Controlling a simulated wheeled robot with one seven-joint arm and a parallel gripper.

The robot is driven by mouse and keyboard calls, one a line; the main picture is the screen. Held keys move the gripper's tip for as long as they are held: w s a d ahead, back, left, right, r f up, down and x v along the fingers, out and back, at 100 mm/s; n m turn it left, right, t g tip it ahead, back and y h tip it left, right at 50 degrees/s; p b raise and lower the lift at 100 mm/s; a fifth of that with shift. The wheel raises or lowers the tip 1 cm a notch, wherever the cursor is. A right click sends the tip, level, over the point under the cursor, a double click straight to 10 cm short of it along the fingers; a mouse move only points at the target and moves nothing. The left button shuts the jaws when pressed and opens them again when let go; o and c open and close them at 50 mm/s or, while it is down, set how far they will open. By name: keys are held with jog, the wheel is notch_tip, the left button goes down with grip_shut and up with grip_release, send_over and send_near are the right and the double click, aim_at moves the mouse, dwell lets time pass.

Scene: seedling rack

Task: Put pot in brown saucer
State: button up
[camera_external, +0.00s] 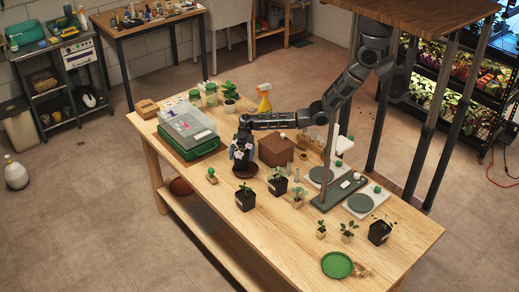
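The brown saucer (245,172) lies on the wooden table, left of the middle. My gripper (243,153) points down right above it. A dark pot-like shape with pale pink-purple flowers (237,153) is at my gripper, over the saucer. The dark fingers and the dark pot blend together, so I cannot tell whether the fingers are shut on it or whether it touches the saucer. Other dark pots with seedlings stand on the table, one in front of the saucer (245,199), one to its right (278,184) and one at the right edge (380,232).
A green saucer (337,265) lies near the front edge. A yellow spray bottle (264,101) is behind. Scales (361,202) stand at the right.

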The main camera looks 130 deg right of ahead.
jog(key=shift+o, duration=0.3)
jog(key=shift+s+a+f, duration=0.1)
jog(key=shift+a+f, duration=0.05)
jog(key=shift+f, duration=0.6)
jog(key=shift+r, duration=0.35)
jog(key=r+p+v, duration=0.1)
jog(key=p+v, duration=0.2)
jog(key=v, duration=0.9)
jog(key=shift+p, duration=0.3)
jog(key=shift+r, duration=0.1)
